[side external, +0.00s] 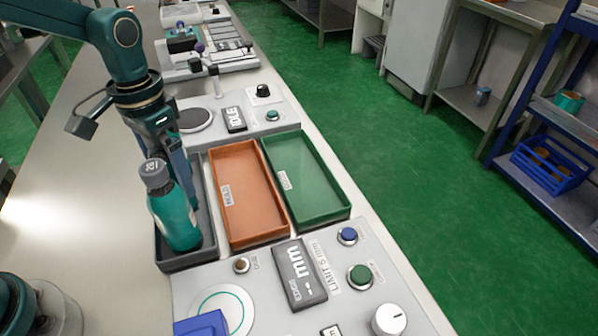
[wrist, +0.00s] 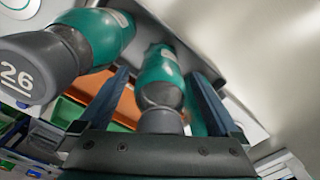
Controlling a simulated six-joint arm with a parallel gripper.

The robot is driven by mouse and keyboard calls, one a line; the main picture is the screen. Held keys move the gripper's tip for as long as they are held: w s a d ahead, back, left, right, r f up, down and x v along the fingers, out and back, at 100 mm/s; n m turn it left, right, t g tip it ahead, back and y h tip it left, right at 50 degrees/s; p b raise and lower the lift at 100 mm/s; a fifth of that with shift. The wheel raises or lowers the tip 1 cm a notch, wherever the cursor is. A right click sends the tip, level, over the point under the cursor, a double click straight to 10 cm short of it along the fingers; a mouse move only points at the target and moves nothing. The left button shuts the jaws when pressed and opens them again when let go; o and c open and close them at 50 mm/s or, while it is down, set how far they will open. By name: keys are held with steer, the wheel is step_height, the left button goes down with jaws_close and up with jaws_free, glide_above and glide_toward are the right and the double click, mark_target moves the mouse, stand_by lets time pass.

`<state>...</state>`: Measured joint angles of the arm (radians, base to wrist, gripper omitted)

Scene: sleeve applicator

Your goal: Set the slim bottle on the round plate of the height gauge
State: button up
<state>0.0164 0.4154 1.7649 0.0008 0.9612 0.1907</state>
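A teal bottle with a grey cap (side external: 174,212) stands in a dark tray (side external: 207,256) in the side view. In the wrist view a wide bottle with its cap marked 26 (wrist: 95,35) is at the left. A slimmer teal bottle with a dark cap (wrist: 160,78) shows between my fingers; in the side view I cannot make it out. My gripper (side external: 184,172) points down over the tray, behind the front bottle. In the wrist view my gripper (wrist: 161,85) is open, with gaps beside the slim bottle. A dark round plate (side external: 196,119) is beyond the tray, beside the IDLE display.
An orange tray (side external: 270,236) and a green tray (side external: 335,214) lie right of the dark one. A near panel has an mm display (side external: 299,272), buttons and a ringed round disc (side external: 222,311). A small post (side external: 215,82) stands near the far round plate.

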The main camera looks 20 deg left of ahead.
jaws_close()
steer(key=shift+r, duration=0.1)
